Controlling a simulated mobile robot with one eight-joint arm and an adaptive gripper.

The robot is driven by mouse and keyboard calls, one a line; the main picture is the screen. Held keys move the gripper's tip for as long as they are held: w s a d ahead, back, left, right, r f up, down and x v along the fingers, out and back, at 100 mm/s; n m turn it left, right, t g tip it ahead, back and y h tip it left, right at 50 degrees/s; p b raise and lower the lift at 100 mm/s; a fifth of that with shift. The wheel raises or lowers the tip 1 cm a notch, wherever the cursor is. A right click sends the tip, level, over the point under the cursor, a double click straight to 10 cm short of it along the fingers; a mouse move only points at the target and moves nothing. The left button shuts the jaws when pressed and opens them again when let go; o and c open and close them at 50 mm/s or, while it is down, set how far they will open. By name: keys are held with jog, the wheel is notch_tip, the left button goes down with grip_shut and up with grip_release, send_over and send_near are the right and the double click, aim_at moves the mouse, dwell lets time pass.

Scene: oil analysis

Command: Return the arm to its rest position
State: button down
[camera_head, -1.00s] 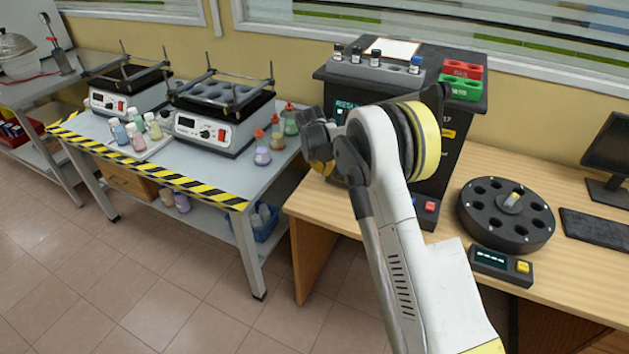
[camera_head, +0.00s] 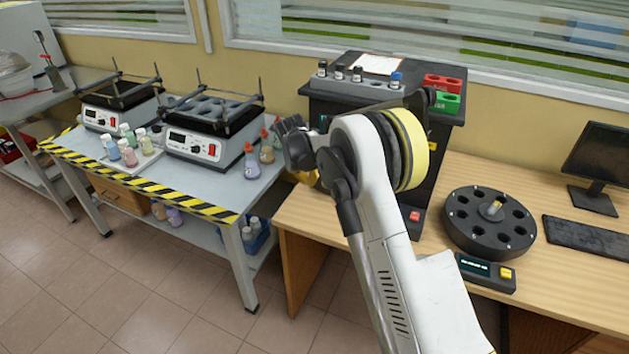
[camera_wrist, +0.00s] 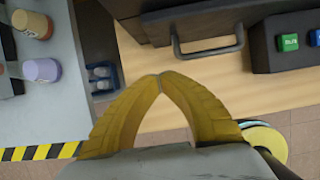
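My gripper (camera_wrist: 160,77) shows in the wrist view as two yellow fingers that curve in and meet at their tips. Nothing shows between them. It hangs over the wooden desk (camera_wrist: 185,95), beside the dark machine's handle (camera_wrist: 207,47). In the head view my bent white arm stands in front of the desk and the dark analyser (camera_head: 432,165). There the gripper is mostly hidden behind the wrist, with only a bit of yellow showing.
The analyser carries several vials, a red rack (camera_head: 444,82) and a green rack (camera_head: 447,101). A black carousel (camera_head: 490,238) and a monitor (camera_head: 600,165) are at right.

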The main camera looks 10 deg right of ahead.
jog(key=s+d+r+m+t+y+p, duration=0.1)
jog(key=s+d+r+m+p, duration=0.1)
jog(key=s+r+m, duration=1.55)
jog(key=s+d+r+m+t+y, duration=0.1)
jog(key=s+m, duration=1)
jog(key=s, duration=1.5)
notch_tip(320, 180, up, 3)
jog(key=shift+s+f+t+y, duration=0.2)
jog(key=shift+s+t+y, duration=0.1)
jog(key=shift+t, duration=0.5)
